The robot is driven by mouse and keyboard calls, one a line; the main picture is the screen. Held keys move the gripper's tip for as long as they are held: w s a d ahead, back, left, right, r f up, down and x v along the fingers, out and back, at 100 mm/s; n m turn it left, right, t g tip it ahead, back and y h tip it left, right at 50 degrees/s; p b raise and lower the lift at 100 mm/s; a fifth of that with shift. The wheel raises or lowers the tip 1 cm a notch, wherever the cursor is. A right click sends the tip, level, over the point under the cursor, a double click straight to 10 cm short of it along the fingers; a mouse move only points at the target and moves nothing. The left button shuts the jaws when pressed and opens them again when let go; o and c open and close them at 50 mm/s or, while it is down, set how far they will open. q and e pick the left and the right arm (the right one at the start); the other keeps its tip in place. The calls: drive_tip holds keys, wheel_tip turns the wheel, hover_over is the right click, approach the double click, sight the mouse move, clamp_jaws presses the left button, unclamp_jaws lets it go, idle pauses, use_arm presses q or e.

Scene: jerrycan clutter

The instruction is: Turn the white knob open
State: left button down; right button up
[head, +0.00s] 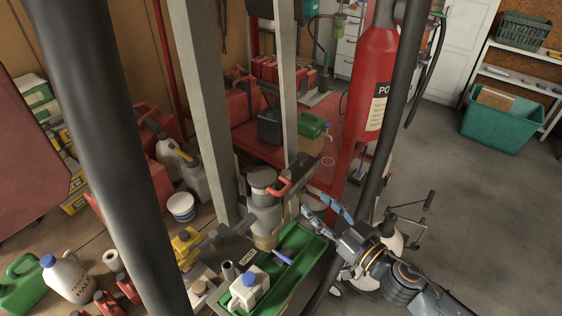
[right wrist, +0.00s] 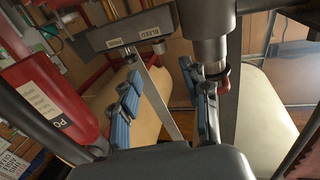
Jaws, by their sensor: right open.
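I cannot make out a white knob for certain in either view. My right gripper (head: 322,212) comes in from the lower right, with blue finger pads, beside the grey valve body (head: 262,205) and its red handle (head: 280,187). A plate labelled BLEED (right wrist: 120,34) lies beyond the left finger. My left gripper is not in view.
A red cylinder (head: 374,70) and a dark slanting pole (head: 385,120) stand close to my right arm. Grey posts (head: 202,100) rise behind the valve. A green tray (head: 308,248) holds a white jug (head: 248,290). Jerrycans clutter the left. Open floor (head: 460,190) lies right.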

sight(286, 176)
drive_tip(key=p+x, duration=0.2)
drive_tip(key=x, duration=0.9)
drive_tip(key=shift+w+a, duration=0.15)
drive_tip(key=shift+w, duration=0.05)
drive_tip(key=shift+w+a, duration=0.35)
drive_tip(key=shift+w, duration=0.2)
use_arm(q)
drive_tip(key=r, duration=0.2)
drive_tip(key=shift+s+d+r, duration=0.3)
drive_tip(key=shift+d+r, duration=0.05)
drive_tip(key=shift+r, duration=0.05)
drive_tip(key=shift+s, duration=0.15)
use_arm(e)
drive_tip(key=shift+c, duration=0.4)
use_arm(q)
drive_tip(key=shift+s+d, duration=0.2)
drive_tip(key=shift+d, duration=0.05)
use_arm(e)
clamp_jaws()
